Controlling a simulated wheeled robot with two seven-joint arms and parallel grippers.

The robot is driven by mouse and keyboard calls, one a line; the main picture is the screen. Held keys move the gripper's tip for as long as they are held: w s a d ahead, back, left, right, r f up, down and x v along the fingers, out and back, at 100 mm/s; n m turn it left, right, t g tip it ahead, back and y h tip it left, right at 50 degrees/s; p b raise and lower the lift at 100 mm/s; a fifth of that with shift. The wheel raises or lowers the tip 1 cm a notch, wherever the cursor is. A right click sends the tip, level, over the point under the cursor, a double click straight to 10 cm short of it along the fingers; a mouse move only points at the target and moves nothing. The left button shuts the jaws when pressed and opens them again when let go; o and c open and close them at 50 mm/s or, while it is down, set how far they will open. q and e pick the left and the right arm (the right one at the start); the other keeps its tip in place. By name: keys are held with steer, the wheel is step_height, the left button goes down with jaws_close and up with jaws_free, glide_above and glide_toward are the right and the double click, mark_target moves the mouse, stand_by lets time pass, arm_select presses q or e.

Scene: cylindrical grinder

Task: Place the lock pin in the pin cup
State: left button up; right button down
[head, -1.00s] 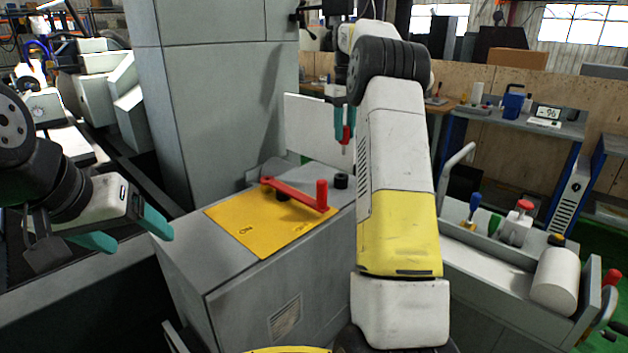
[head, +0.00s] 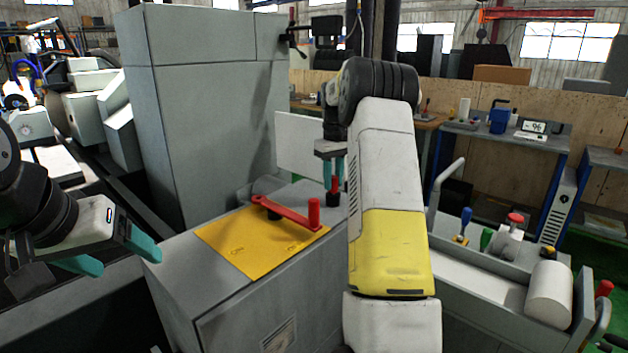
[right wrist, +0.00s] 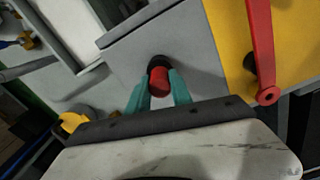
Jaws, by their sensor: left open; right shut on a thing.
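The lock pin's red head (head: 334,184) is between the teal fingers of my right gripper (head: 333,172), which is shut on it. In the right wrist view the red head (right wrist: 160,84) sits between the fingertips (right wrist: 160,92). The pin cup (head: 333,199), a small black cylinder on the grey cabinet top, is directly under the pin. The cup's dark rim (right wrist: 158,62) shows just beyond the red head. The pin's shank is hidden, and it appears to be down in the cup. My left gripper (head: 118,254) is open and empty at the left, away from the cup.
A yellow plate (head: 235,245) with a red lever (head: 288,213) lies on the cabinet left of the cup. A tall grey housing (head: 205,120) stands behind. A tray of tools with a white roll (head: 549,295) is at the right.

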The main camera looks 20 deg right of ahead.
steer(key=c, duration=1.1)
jaws_free()
steer(key=shift+f, duration=0.1)
steer(key=shift+c, duration=0.2)
